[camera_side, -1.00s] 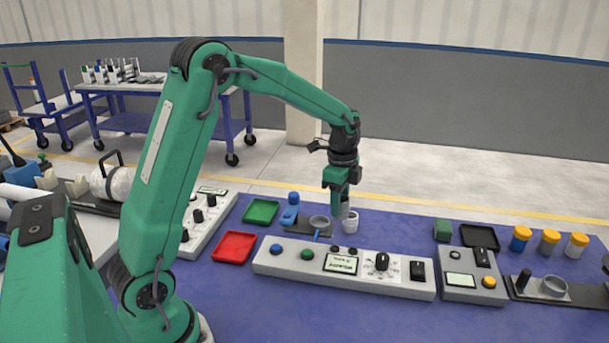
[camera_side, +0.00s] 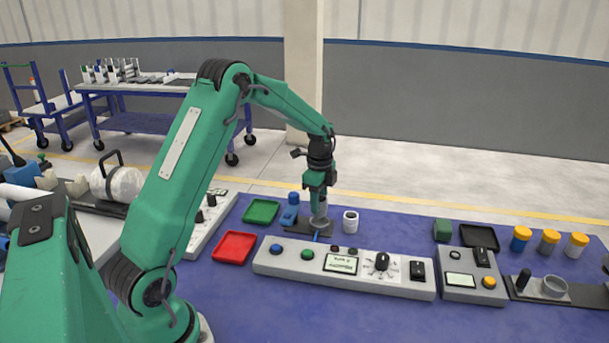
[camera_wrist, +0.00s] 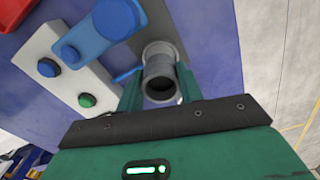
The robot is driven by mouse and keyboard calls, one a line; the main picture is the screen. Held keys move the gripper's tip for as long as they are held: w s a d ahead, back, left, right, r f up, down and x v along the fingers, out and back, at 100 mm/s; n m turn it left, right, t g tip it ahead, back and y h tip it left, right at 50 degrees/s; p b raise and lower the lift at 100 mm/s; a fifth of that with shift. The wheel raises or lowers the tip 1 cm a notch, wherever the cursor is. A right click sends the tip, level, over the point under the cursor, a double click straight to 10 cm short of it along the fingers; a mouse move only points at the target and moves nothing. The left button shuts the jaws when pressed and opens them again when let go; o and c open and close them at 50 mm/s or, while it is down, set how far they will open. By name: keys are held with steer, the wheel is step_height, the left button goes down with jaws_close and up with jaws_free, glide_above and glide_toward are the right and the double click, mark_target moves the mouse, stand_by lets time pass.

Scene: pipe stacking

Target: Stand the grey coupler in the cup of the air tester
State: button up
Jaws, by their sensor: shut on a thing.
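My gripper (camera_side: 318,208) points straight down and is shut on the grey coupler (camera_wrist: 160,88), a short ring with a dark opening seen between the fingers in the wrist view. The grey cup (camera_side: 319,224) of the air tester stands on a dark plate beside a blue fitting (camera_side: 290,212). The coupler is upright at the cup's mouth, and the cup's rim shows just behind it in the wrist view (camera_wrist: 160,50). The fingers partly hide the coupler in the side view, so I cannot tell how deep it sits or whether it touches the cup.
A white pipe piece (camera_side: 350,222) stands right of the cup. A long button panel (camera_side: 300,262) lies in front. Red (camera_side: 234,248) and green (camera_side: 261,212) trays are to the left. A second cup (camera_side: 555,287) and several yellow-capped jars stand far right.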

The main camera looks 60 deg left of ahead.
mark_target(318, 216)
steer(key=shift+f, duration=2)
steer(key=shift+f, duration=0.4)
steer(key=shift+f, duration=0.35)
steer(key=o, duration=1)
steer(key=shift+s+d, duration=0.1)
step_height(318, 216, up, 14)
steer(key=shift+f, duration=0.2)
